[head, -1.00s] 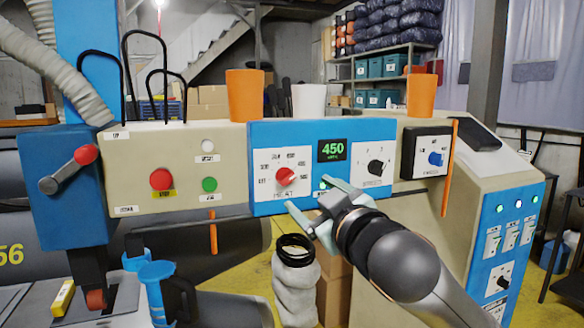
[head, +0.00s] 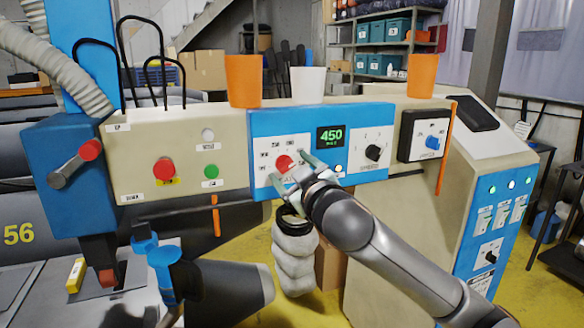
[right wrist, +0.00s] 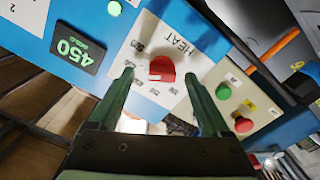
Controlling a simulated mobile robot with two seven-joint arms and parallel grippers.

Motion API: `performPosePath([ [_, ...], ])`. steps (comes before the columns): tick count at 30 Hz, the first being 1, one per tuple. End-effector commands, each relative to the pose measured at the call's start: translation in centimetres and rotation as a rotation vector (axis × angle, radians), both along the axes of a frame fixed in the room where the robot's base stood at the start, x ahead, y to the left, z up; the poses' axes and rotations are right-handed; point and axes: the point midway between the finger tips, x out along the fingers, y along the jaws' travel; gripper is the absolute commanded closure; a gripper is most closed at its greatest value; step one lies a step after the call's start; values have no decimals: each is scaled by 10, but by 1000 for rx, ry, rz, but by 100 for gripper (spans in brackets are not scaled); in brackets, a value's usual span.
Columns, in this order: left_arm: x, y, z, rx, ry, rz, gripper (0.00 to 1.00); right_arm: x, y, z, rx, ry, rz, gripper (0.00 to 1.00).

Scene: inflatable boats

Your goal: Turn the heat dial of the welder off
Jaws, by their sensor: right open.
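The red heat dial (head: 284,162) sits on a white scale plate on the welder's blue panel (head: 350,182). Its pointer direction is hard to read. The green display (head: 330,136) beside it reads 450. My right gripper (head: 291,168) is open in front of the dial, its fingers partly covering the scale plate in the head view. In the right wrist view the dial (right wrist: 162,69) lies between the two open fingertips (right wrist: 158,76). I cannot tell whether they touch it. My left gripper is not in view.
A red button (head: 163,168) and a green button (head: 211,172) are left of the blue panel. Orange (head: 243,82) and white (head: 307,86) cups stand on top.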

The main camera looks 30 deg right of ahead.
Motion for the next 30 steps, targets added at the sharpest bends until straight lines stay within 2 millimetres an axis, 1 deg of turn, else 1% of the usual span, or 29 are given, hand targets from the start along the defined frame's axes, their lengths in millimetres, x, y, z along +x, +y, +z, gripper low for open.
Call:
performPosePath([
  [7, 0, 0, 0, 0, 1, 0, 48, 1, 0, 0, 0, 0, 0, 20],
  [27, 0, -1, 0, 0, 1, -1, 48, 0, 0, 0, 0, 0, 0, 95],
  [28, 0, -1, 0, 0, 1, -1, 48, 0, 0, 0, 0, 0, 0, 99],
  [30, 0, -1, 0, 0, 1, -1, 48, 0, 0, 0, 0, 0, 0, 100],
])
